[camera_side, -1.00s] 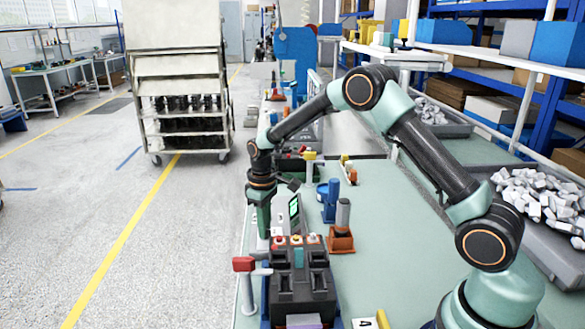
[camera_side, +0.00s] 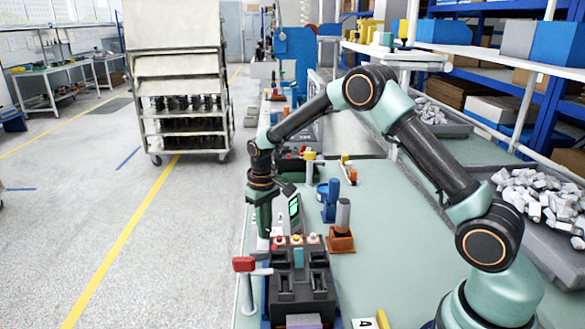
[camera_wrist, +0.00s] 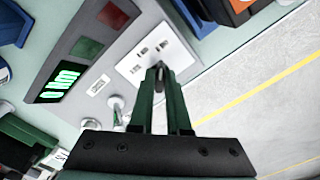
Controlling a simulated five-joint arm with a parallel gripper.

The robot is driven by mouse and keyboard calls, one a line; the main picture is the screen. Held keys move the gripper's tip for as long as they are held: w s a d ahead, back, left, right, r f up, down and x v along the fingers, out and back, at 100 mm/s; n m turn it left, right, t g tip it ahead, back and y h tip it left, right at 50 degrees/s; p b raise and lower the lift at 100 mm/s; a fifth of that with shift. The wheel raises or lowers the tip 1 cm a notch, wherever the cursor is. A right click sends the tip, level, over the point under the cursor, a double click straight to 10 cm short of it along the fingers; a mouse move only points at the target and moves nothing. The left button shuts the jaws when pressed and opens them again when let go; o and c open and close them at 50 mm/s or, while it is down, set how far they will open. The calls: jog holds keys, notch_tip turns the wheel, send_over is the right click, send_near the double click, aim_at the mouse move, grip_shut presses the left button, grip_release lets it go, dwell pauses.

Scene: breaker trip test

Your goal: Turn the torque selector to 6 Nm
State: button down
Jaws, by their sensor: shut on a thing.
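My gripper (camera_wrist: 160,72) points down at the far left edge of the bench. Its green fingers are shut on a small dark knob, the torque selector (camera_wrist: 160,76), at the lower edge of a white plate (camera_wrist: 140,63) in the wrist view. The fingers hide most of the knob. The plate has dark marks that I cannot read, so the knob's setting cannot be told. In the side view my gripper (camera_side: 264,222) stands left of the lit green display (camera_side: 294,207), and the selector is hidden.
The display (camera_wrist: 60,82) sits in a grey panel with dark red and green windows. A black fixture (camera_side: 300,283) with buttons stands nearer the side camera, with a red-handled lever (camera_side: 244,264) at its left. An orange-brown holder (camera_side: 341,240) stands to the right.

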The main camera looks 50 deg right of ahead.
jog(key=c, duration=0.9)
grip_release()
jog(key=shift+r, duration=0.15)
notch_tip(320, 180, up, 12)
jog(key=s+a+r+t, duration=0.1)
jog(key=s+r+t, duration=0.2)
jog(key=s+r, duration=0.75)
jog(key=s+t, duration=0.1)
jog(key=s, duration=0.2)
jog(key=s+f, duration=0.1)
jog(key=s, duration=0.3)
jog(key=s+a+f+t, duration=0.1)
jog(key=s, duration=0.2)
jog(key=shift+s+t, duration=0.3)
jog(key=shift+s, duration=0.1)
